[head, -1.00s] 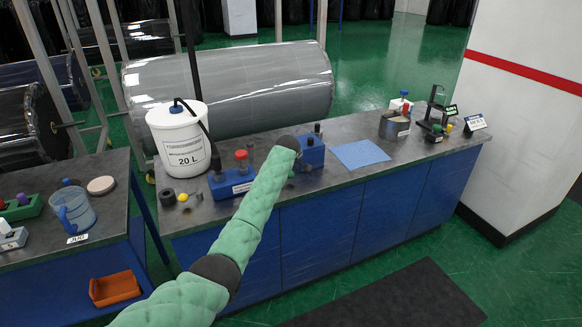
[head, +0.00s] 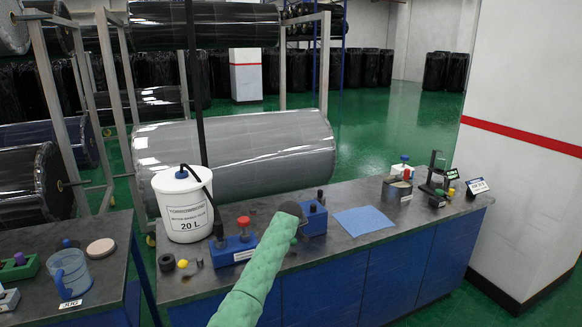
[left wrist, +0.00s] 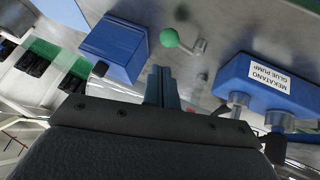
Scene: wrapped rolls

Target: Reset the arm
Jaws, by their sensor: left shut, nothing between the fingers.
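My left arm, in a green padded sleeve (head: 258,272), reaches up from the bottom of the head view over the counter. Its dark end (head: 291,210) hides the gripper in that view. In the left wrist view my left gripper (left wrist: 164,82) is shut and empty, with its fingers together above the grey counter top. A blue block (left wrist: 115,47) is left of the fingers, a green ball knob (left wrist: 169,38) is beyond them, and a blue glue pump (left wrist: 268,84) lies to the right. My right gripper is in neither view.
The counter (head: 335,252) holds a white 20 L bucket (head: 183,207), a red-knobbed blue pump (head: 234,249), a blue block (head: 314,221), a blue cloth (head: 363,220) and a metal can (head: 397,190). A jug (head: 69,272) stands on the left bench. A large wrapped roll (head: 240,157) lies behind.

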